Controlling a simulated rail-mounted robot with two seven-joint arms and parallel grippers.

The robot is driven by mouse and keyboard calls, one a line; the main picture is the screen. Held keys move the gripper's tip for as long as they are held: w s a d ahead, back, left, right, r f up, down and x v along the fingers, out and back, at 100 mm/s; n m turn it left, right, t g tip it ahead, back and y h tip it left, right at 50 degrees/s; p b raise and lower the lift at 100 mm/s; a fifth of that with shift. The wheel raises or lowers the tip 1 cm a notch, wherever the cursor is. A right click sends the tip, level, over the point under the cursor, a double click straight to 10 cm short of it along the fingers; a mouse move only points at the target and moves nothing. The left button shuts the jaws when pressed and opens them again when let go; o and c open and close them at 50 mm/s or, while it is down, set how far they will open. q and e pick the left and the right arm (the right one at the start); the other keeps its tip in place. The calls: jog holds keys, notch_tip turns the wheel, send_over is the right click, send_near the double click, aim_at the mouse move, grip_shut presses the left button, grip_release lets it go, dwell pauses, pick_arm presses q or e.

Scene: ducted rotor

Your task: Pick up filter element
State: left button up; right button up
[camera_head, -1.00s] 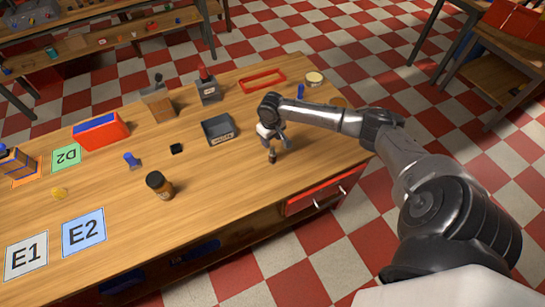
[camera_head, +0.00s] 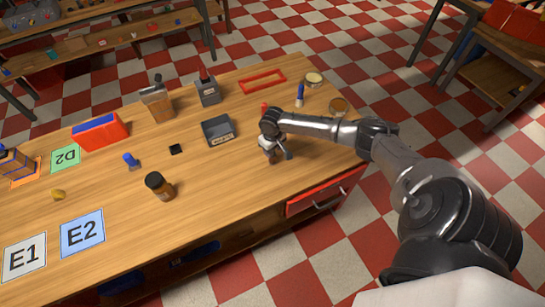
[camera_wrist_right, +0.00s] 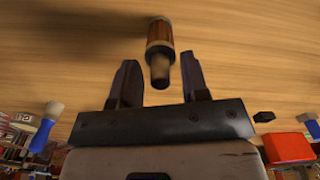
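A small brown cylinder with a dark, narrower end, which looks like the filter element (camera_wrist_right: 160,42), shows in the right wrist view just past the fingertips, its near end between the fingers. My right gripper (camera_wrist_right: 160,80) is open, with a finger on each side of that end and gaps visible. In the head view my right gripper (camera_head: 274,154) points down low over the table's right part and mostly hides the cylinder. Whether it touches the cylinder cannot be told. My left gripper is not in view.
A dark grey box (camera_head: 219,131) stands left of the gripper, and a blue-handled brush (camera_head: 300,95) stands behind it. A brown jar (camera_head: 160,187) and a red-and-blue box (camera_head: 100,132) are farther left. A red drawer (camera_head: 325,192) is below the table edge. The front middle tabletop is clear.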

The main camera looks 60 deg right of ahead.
grip_shut()
jog(key=shift+r, duration=0.15)
dwell(0.4)
